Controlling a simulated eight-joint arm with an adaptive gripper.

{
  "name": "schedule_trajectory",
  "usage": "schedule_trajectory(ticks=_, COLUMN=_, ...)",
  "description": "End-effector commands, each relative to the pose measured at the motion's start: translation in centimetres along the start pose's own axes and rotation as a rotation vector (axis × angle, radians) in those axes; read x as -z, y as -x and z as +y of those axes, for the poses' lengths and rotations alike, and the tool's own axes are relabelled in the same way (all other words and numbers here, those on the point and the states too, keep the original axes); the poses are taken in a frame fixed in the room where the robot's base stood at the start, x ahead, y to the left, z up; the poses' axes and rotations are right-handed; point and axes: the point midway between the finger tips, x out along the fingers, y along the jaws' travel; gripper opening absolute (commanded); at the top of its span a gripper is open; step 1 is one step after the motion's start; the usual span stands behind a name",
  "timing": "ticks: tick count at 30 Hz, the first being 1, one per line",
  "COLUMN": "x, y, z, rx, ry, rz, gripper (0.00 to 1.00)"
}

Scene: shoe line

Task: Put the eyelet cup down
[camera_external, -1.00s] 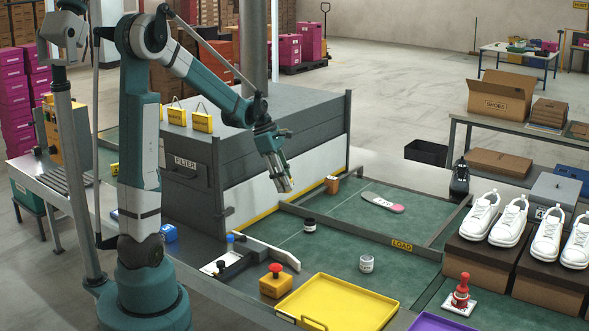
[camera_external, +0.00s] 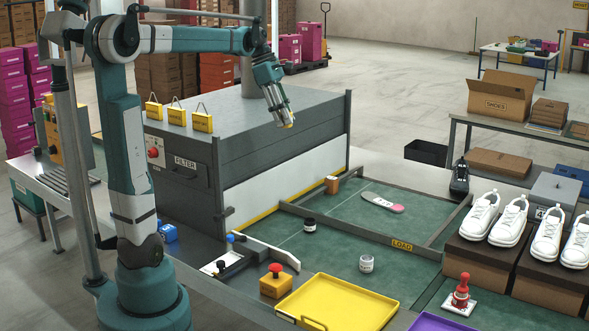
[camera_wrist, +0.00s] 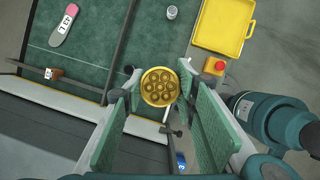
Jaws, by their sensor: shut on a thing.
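The eyelet cup (camera_wrist: 160,87) is a round brass-coloured cup, seen from above in the wrist view, with several small ring-shaped eyelets inside. My gripper (camera_wrist: 160,84) is shut on it, with a finger on each side. In the external view my gripper (camera_external: 285,120) hangs high in front of the upper edge of the grey filter housing, pointing down and slightly right. Only a small yellowish bit of the cup (camera_external: 290,124) shows at its fingertips there. The cup is in the air, clear of the green bench surface.
A yellow tray (camera_external: 300,322) and red-button box (camera_external: 276,282) stand in front. The grey housing (camera_external: 275,145) stands behind; green mat between items is free.

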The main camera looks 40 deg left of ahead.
Motion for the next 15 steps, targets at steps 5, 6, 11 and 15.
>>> schedule_trajectory(ticks=5, x=-1.3, y=3.2, z=0.0, rx=0.000, ry=0.000, rz=0.000, gripper=0.15)
schedule_trajectory(ticks=6, x=-1.6, y=3.9, z=0.0, rx=0.000, ry=0.000, rz=0.000, gripper=0.15)
schedule_trajectory(ticks=11, x=-2.4, y=5.9, z=0.0, rx=0.000, ry=0.000, rz=0.000, gripper=0.15)
schedule_trajectory(ticks=15, x=-2.5, y=7.3, z=0.6, rx=-0.004, ry=0.011, rz=0.000, gripper=0.15)
